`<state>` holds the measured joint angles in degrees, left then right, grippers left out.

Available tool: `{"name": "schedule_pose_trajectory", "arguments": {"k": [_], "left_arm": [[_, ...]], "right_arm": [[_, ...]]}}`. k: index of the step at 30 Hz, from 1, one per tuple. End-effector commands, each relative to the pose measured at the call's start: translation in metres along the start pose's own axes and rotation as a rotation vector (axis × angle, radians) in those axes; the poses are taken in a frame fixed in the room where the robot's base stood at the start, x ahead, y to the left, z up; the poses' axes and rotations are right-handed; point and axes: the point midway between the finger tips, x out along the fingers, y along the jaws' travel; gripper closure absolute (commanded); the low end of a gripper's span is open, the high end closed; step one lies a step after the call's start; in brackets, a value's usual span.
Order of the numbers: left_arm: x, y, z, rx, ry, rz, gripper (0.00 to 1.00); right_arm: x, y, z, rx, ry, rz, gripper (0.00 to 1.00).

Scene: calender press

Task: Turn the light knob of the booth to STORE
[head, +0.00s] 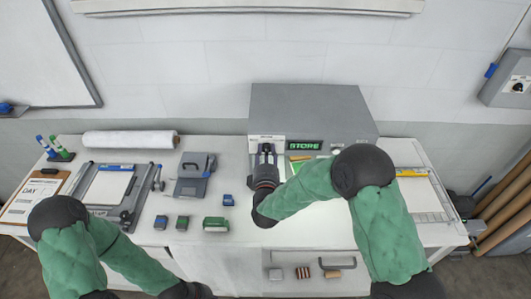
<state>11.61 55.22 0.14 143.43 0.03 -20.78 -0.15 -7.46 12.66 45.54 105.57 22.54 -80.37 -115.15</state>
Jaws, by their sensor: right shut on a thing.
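The grey booth (310,108) stands at the back of the white table against the wall. A lit green display (304,145) on its front reads STORE. My right gripper (265,148) is at the left part of the booth's front panel, shut on the light knob. The gripper hides the knob, so its pointer cannot be seen. My left arm comes in at the lower left and runs down to the bottom edge; its gripper is out of the picture.
On the white table are a roll of white material (130,139), a press frame (112,190), a grey device (192,178) and several small blocks. A yellow-edged board (416,192) lies right of my right arm. A grey wall box (508,82) hangs far right.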

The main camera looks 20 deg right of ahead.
Motion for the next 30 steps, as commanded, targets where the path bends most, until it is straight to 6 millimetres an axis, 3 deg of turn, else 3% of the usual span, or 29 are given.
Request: {"name": "schedule_pose_trajectory", "arguments": {"k": [1, 13, 14, 15, 16, 26, 30], "left_arm": [[0.0, 0.0, 0.0, 0.0, 0.0, 0.0, 1.0], [0.0, 0.0, 0.0, 0.0, 0.0, 0.0, 1.0], [0.0, 0.0, 0.0, 0.0, 0.0, 0.0, 1.0], [0.0, 0.0, 0.0, 0.0, 0.0, 0.0, 1.0], [0.0, 0.0, 0.0, 0.0, 0.0, 0.0, 1.0], [0.0, 0.0, 0.0, 0.0, 0.0, 0.0, 1.0], [0.0, 0.0, 0.0, 0.0, 0.0, 0.0, 1.0]], "right_arm": [[-0.003, -0.009, 0.004, -0.008, -0.01, -0.02, 0.97], [-0.002, -0.008, 0.005, -0.012, -0.011, -0.018, 0.97], [-0.002, -0.008, 0.005, -0.011, -0.011, -0.017, 0.56], [-0.002, -0.008, 0.005, -0.011, -0.011, -0.017, 0.44], [-0.002, -0.007, 0.005, -0.011, -0.01, -0.016, 0.41], [-0.002, -0.002, 0.002, -0.008, -0.006, -0.005, 0.41], [-0.012, -0.001, 0.002, -0.007, -0.004, -0.003, 0.41]]}}
